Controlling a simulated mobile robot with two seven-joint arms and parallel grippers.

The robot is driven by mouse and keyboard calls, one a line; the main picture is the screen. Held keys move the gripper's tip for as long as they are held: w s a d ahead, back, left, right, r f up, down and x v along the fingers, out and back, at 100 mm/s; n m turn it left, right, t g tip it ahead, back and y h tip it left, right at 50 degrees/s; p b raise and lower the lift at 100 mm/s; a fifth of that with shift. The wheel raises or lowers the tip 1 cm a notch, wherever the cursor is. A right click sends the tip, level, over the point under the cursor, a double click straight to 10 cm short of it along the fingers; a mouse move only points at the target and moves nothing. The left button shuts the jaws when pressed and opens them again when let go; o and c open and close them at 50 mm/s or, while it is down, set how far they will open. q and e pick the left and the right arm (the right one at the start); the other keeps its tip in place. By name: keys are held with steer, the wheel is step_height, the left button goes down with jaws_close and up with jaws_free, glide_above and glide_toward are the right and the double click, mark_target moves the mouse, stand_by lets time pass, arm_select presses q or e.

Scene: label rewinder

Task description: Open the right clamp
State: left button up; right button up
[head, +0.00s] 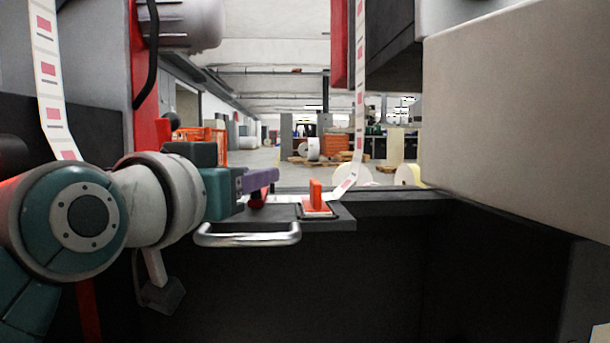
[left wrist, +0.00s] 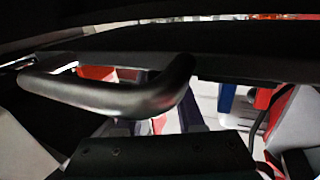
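The right clamp (head: 316,195) is an orange lever standing upright on a small plate at the right end of the dark shelf, beside the label strip. My left gripper (head: 262,180) reaches in from the left, with purple fingers a short way left of this clamp and not touching it. A red part (head: 257,199), perhaps the left clamp, shows just below the fingers, partly hidden. In the left wrist view, the bluish fingers (left wrist: 154,122) look spread apart, partly covered by a bar. Whether anything lies between them is unclear. My right gripper is not in view.
A metal bar handle (head: 248,236) juts out in front of the shelf (head: 340,222), below my left gripper; it crosses the left wrist view (left wrist: 110,97) closely. A label strip (head: 359,80) runs down to the shelf. A large pale box-shaped body (head: 520,120) fills the right side.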

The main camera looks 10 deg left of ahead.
arm_select(q)
jaws_close()
stand_by(1.0)
